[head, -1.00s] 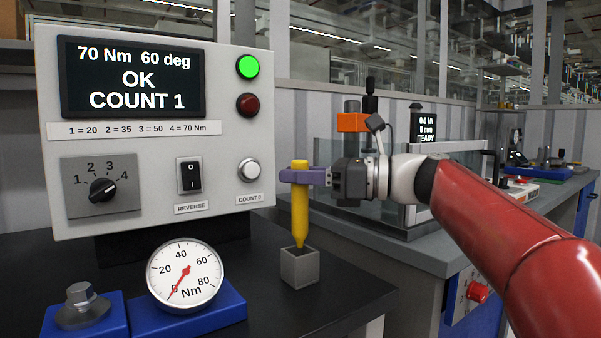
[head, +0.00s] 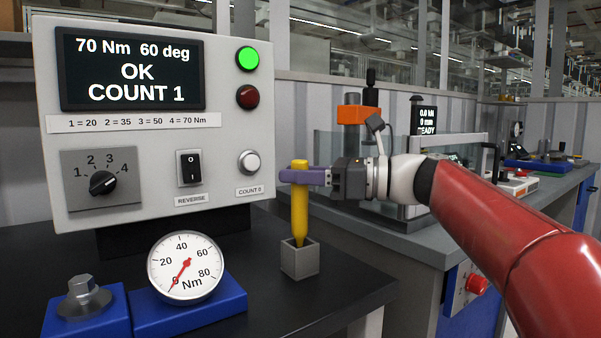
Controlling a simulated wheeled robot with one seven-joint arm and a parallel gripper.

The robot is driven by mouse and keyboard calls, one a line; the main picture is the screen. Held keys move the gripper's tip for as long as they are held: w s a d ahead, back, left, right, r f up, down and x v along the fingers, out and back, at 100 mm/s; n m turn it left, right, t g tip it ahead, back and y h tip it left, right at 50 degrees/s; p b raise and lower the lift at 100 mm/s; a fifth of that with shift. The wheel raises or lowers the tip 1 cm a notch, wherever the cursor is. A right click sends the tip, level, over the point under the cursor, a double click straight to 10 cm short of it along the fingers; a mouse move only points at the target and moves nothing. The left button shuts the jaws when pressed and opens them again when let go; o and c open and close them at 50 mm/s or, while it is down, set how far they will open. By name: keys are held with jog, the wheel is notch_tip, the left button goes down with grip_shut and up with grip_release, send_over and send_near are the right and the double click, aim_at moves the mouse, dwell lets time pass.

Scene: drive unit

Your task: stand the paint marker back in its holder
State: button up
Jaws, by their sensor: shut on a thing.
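The yellow paint marker (head: 300,212) is upright, with its narrow tip pointing down. My gripper (head: 300,177) is shut on its upper part, with purple fingers around it. The grey square holder (head: 300,262) stands on the dark bench below. The marker's tip overlaps the holder's opening in the head view. I cannot tell how deep the tip is, as the near wall may hide part of it.
The control box (head: 155,125) with a lit green lamp stands left of the marker. A dial gauge (head: 186,267) and a blue block with a bolt (head: 83,300) sit front left. The dark bench (head: 340,290) is clear around the holder, its edge close on the right.

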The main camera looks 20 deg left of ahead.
aim_at(302, 235)
jog(key=shift+f, duration=0.15)
jog(key=shift+f+b, duration=1.05)
jog(key=shift+f, duration=0.8)
jog(key=o, duration=0.9)
jog(key=shift+o, duration=0.2)
jog(key=shift+d, duration=0.1)
jog(key=d, duration=0.7)
jog(key=shift+d, duration=0.35)
